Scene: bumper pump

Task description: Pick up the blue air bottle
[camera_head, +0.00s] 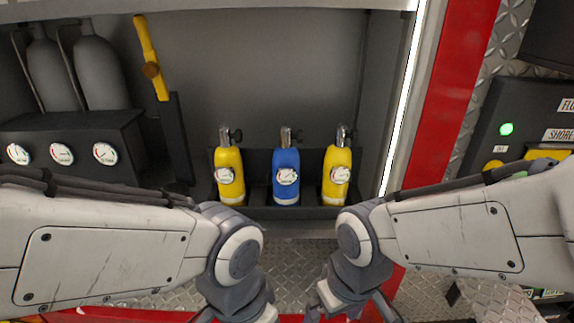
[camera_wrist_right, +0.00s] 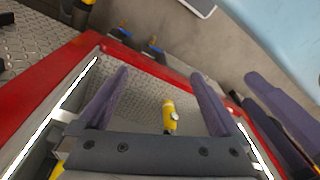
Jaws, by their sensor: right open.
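The blue air bottle (camera_head: 286,178) stands upright in a dark rack in the head view, its gauge facing me and a metal valve on top. A yellow bottle (camera_head: 229,176) stands to its left and another yellow bottle (camera_head: 337,176) to its right. My right gripper (camera_head: 352,314) is low in front of the rack, apart from the bottles; its spread, empty fingers (camera_wrist_right: 160,72) show in the right wrist view. A yellow bottle (camera_wrist_right: 169,115) appears beyond them there. My left gripper (camera_head: 236,315) is low at the bottom edge, its fingertips cut off.
The dark rack (camera_head: 258,212) sits inside a grey compartment with a red and lit right edge (camera_head: 440,110). Grey cylinders (camera_head: 98,72), a box with several gauges (camera_head: 82,155) and a yellow-handled tool (camera_head: 150,60) stand at left. A control panel (camera_head: 520,120) is at right.

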